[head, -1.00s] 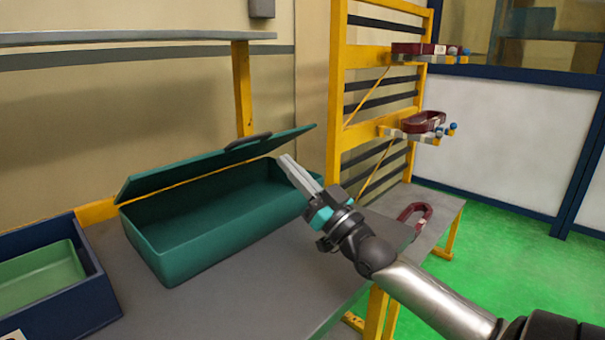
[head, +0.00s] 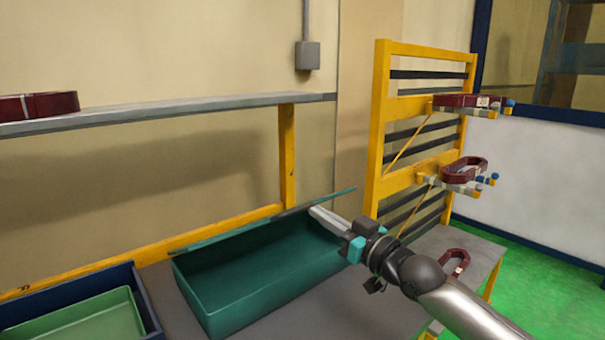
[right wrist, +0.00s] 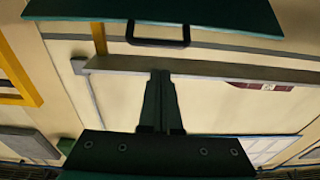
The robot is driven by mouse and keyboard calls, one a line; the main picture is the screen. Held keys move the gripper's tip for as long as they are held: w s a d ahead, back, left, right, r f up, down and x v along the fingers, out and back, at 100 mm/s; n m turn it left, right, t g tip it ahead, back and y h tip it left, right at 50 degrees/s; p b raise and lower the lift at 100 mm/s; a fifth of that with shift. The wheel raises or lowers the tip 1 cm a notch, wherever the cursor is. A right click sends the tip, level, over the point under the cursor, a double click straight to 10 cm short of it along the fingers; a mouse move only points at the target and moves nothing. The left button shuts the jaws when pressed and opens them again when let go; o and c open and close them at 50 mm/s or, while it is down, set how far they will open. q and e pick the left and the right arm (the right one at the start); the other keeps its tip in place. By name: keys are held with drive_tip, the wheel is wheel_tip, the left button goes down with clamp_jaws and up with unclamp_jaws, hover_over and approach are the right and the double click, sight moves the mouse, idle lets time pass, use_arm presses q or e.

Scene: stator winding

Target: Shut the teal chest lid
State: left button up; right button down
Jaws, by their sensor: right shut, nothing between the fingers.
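The teal chest (head: 262,290) stands on the grey bench, its inside showing. Its lid (head: 225,237) is raised at the back and appears as a thin, nearly edge-on strip. A dark handle on the lid (head: 292,210) is partly hard to make out. My right gripper (head: 314,211) is shut and empty, its tips close to the lid near the handle; I cannot tell if they touch. In the right wrist view the lid (right wrist: 225,14) and its handle (right wrist: 158,41) are across the top, above the shut fingers (right wrist: 160,78). My left gripper is not in view.
A blue bin (head: 150,305) holding a green tray (head: 85,325) stands left of the chest. A grey shelf (head: 170,114) with a maroon coil (head: 40,105) runs above. A yellow rack (head: 380,130) with maroon coils stands right. Another maroon coil (head: 455,262) lies on the bench.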

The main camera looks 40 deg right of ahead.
wheel_tip(320, 180, up, 8)
drive_tip(key=g+p, duration=0.5)
drive_tip(key=p, duration=0.7)
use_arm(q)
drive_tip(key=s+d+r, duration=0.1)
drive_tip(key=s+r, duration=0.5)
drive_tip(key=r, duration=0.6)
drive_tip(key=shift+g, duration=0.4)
use_arm(e)
drive_tip(key=w+f+g, duration=0.1)
drive_tip(key=w+f, duration=0.6)
drive_tip(key=shift+h, duration=0.3)
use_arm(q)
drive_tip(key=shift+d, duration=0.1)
use_arm(e)
drive_tip(key=shift+a+f, duration=0.15)
drive_tip(key=shift+f, duration=0.05)
